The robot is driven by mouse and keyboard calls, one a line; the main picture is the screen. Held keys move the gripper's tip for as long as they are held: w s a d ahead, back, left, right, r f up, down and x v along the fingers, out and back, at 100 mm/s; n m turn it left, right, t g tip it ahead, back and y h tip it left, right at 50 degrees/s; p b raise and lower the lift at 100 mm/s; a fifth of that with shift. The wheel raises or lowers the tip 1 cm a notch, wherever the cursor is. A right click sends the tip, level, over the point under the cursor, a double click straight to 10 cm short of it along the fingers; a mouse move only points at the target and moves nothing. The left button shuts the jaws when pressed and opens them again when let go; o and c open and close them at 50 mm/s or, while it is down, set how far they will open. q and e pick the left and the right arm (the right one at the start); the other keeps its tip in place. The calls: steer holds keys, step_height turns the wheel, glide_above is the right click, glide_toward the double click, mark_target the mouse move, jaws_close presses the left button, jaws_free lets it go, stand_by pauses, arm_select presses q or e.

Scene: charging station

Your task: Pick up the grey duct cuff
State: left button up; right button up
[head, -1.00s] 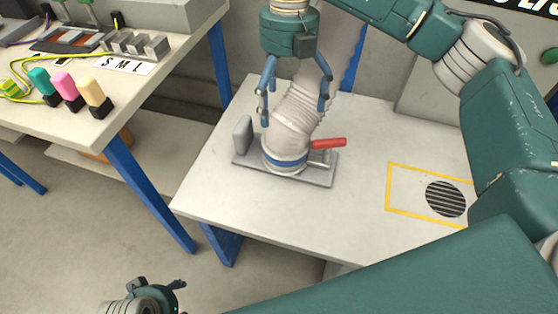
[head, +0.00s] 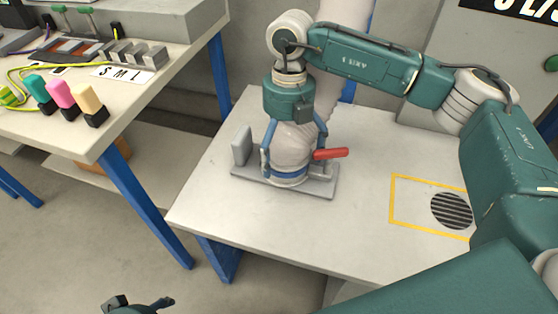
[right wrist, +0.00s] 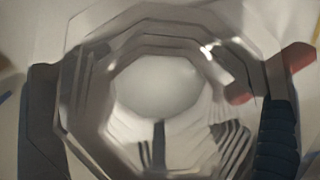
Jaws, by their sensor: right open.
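My right gripper (head: 291,160) is open and lowered over the cuff, one finger on each side. In the right wrist view the cuff's pale faceted body (right wrist: 120,60) fills the middle between both dark fingers. Contact cannot be told. My left gripper (head: 138,306) is mostly cut off at the bottom edge.
The white table (head: 235,215) has a yellow-outlined square with a round dark vent (head: 452,210) at the right. An upright grey block (head: 241,146) stands at the plate's left end. A bench (head: 60,125) at the left holds coloured plugs (head: 60,94) and a cable.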

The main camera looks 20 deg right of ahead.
steer(key=c, duration=1.4)
steer(key=shift+o, duration=0.2)
